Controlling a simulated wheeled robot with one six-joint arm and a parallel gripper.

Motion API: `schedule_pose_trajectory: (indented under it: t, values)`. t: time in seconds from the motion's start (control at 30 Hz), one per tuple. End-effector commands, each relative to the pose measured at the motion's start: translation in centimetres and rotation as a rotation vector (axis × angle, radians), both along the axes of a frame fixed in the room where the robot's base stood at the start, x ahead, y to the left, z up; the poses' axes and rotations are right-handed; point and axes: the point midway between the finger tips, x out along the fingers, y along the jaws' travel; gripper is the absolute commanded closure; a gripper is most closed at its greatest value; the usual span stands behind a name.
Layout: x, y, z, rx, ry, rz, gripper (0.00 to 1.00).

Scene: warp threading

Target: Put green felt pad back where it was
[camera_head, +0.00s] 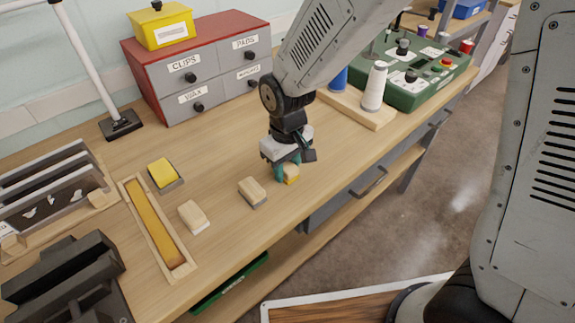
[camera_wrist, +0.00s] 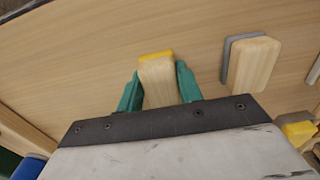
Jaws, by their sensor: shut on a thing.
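My gripper (camera_head: 286,171) has teal fingers on both sides of a wooden block (camera_head: 292,170) with a yellow layer along its lower edge. It is shut on this block, which also shows between the fingers in the wrist view (camera_wrist: 158,85). The block is at or just above the bench near its front edge; I cannot tell if it touches. I see no pad that is clearly green. A wooden block with a grey layer (camera_head: 252,190) lies left of my gripper and also shows in the wrist view (camera_wrist: 253,65). A pale block (camera_head: 193,216) lies further left.
A yellow-topped pad (camera_head: 163,172) and a long wooden tray with a yellow strip (camera_head: 150,220) lie further left. A red-and-grey drawer cabinet (camera_head: 205,85) stands behind. A spool board (camera_head: 375,120) and a green control box (camera_head: 440,85) stand right. Bare bench lies around my gripper.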

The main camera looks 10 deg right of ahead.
Motion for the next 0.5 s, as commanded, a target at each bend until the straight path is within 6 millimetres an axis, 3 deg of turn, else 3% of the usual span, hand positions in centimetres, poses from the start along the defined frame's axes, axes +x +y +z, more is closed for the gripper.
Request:
schedule_pose_trajectory:
  t: [0.03, 0.1, 0.5]
  values:
    - [0.00, -0.05, -0.14, -0.001, 0.001, -0.001, 0.61]
    - [0.01, -0.08, -0.10, 0.000, 0.000, -0.001, 0.42]
    - [0.11, -0.12, 0.75, 0.002, -0.002, -0.002, 0.42]
